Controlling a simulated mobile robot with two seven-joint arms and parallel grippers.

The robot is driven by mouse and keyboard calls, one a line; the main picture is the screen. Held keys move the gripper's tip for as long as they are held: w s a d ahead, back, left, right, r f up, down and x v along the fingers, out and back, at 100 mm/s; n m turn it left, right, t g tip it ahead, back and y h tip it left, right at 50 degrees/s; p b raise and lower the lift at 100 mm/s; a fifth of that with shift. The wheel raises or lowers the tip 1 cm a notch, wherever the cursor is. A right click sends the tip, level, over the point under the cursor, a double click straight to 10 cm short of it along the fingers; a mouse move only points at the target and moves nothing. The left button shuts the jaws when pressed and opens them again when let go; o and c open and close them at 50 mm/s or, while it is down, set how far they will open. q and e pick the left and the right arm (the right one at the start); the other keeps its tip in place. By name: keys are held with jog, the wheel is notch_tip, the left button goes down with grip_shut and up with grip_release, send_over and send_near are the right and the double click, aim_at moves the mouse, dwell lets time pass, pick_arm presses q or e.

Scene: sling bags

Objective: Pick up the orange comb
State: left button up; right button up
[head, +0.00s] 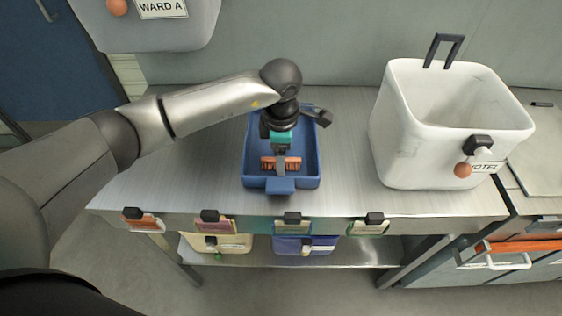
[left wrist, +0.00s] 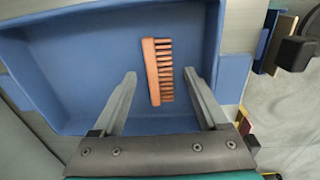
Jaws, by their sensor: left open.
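The orange comb (head: 281,163) lies in a blue tray (head: 252,150) on the metal table. In the left wrist view the comb (left wrist: 152,72) shows whole, its teeth pointing right, on the floor of the blue tray (left wrist: 85,60). My left gripper (head: 282,160) is over the tray and hides part of the comb in the head view. In the left wrist view my left gripper (left wrist: 158,78) is open, with one finger on each side of the comb and no visible contact. My right gripper is not in view.
A white bin (head: 400,135) with a black handle stands on the table to the right. A grey bin marked WARD A (head: 150,30) hangs at the upper left. Several tags are clipped along the front edge. The table between tray and white bin is clear.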

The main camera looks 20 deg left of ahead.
pick_arm(q)
jog(key=shift+c, duration=0.3)
grip_shut()
dwell(0.3)
